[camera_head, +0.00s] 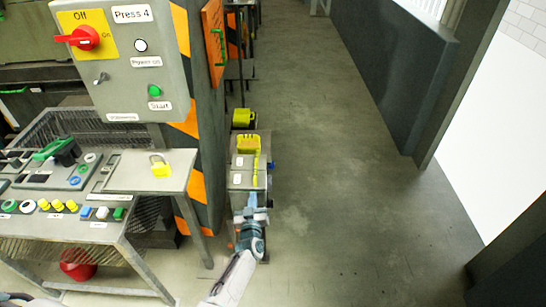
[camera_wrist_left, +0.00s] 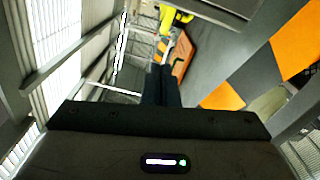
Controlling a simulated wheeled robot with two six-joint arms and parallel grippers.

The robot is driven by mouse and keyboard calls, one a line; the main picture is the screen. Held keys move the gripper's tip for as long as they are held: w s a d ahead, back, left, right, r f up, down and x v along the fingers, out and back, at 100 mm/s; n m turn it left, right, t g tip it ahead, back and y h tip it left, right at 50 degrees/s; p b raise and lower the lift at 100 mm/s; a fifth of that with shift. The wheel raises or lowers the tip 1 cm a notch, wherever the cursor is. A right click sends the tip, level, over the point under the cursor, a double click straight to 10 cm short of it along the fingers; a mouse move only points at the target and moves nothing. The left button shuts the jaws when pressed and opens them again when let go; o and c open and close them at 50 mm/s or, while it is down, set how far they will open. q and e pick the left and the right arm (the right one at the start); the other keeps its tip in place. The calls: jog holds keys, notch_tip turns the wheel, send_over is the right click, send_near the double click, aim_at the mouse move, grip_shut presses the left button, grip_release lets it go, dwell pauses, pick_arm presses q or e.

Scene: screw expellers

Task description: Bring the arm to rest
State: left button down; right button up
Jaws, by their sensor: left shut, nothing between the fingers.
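My left arm comes in from the bottom of the head view. Its gripper (camera_head: 252,198) is in front of the narrow grey stand beside the striped column. In the left wrist view the two dark fingers (camera_wrist_left: 161,84) are together with nothing between them. The gripper looks empty and I cannot tell from the head view whether it touches the stand. My right gripper is not in view.
The grey stand (camera_head: 235,180) holds a yellow item (camera_head: 248,143). The floor (camera_head: 340,190) to the right is clear.

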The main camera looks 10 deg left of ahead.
pick_arm(q)
jog(key=s+a+f+m+g+h, duration=0.15)
jog(key=s+f+g, duration=0.25)
jog(key=s+f, duration=0.95)
jog(key=s+a+f+m+g+h, duration=0.1)
jog(key=s+f+m+g+h, duration=0.3)
jog(key=s+f, duration=0.9)
jog(key=s+a+f+g, duration=0.2)
jog(key=s+f+g, duration=0.1)
jog(key=s, duration=0.7)
jog(key=s+a+f+g+y, duration=0.1)
jog(key=s+f, duration=0.3)
jog(key=s, duration=0.7)
jog(key=s+a+f+g+y, duration=0.1)
jog(key=s+a+f+g, duration=0.2)
jog(key=s, duration=0.8)
jog(key=shift+s+a+f+g, duration=0.15)
jog(key=shift+a+f+g, duration=0.15)
jog(key=shift+f+g, duration=0.45)
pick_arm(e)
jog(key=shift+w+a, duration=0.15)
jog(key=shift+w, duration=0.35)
